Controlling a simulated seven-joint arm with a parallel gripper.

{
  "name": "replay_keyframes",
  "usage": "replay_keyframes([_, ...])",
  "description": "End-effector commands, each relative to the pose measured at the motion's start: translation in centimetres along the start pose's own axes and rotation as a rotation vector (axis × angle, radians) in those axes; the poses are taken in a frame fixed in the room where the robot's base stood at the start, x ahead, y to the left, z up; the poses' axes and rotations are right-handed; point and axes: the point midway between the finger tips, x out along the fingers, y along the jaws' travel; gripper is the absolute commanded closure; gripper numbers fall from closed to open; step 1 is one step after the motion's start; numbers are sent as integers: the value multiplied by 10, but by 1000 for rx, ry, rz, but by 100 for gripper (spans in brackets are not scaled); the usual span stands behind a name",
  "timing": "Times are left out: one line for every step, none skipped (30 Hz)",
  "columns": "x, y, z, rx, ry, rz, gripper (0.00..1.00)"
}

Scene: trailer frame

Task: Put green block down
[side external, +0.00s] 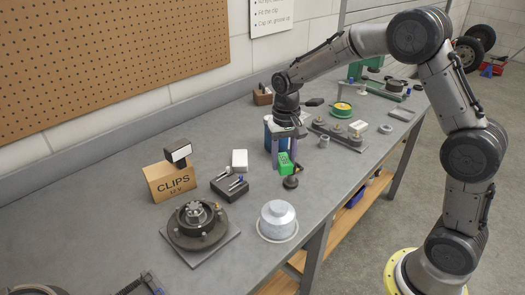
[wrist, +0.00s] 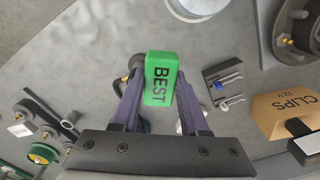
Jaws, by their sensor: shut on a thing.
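The green block (side external: 285,163) is a small box; in the wrist view (wrist: 161,78) its face reads "BEST". My gripper (side external: 280,160) is shut on it, with one purple finger on each side, and points down over the grey workbench. In the wrist view the gripper (wrist: 160,100) shows both fingers against the block's sides. The block is at or just above the bench top; I cannot tell whether it touches.
A dark round-based part (side external: 290,182) is close beside the block. A blue container (side external: 270,140) stands behind the gripper. A white box (side external: 240,160), a dark tray with small tools (side external: 229,188), a CLIPS box (side external: 170,181) and a silver domed cap (side external: 277,218) are nearby.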

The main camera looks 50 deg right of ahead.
Motion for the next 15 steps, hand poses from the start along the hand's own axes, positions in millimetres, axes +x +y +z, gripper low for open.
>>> replay_keyframes([-13, 8, -7, 83, 4, -2, 100])
replay_keyframes([-19, 12, -10, 122, 5, -3, 100])
replay_keyframes([-27, 18, -14, 168, 3, -2, 100])
replay_keyframes([-31, 21, -17, 186, 3, -1, 100])
replay_keyframes([-34, 24, -20, 198, 2, -1, 100])
replay_keyframes([-39, 27, -22, 212, 2, -1, 100])
replay_keyframes([-40, 29, -25, 218, 1, -1, 100])
replay_keyframes([-40, 30, -28, 222, -1, 0, 100])
replay_keyframes([-40, 31, -32, 225, -2, 1, 100])
replay_keyframes([-38, 31, -35, 228, -2, 1, 100])
replay_keyframes([-36, 30, -39, 229, -2, 1, 100])
replay_keyframes([-33, 27, -44, 229, -2, 1, 100])
replay_keyframes([-30, 25, -50, 228, -2, 1, 100])
replay_keyframes([-28, 23, -55, 228, -2, 1, 100])
replay_keyframes([-24, 19, -63, 227, -2, 1, 100])
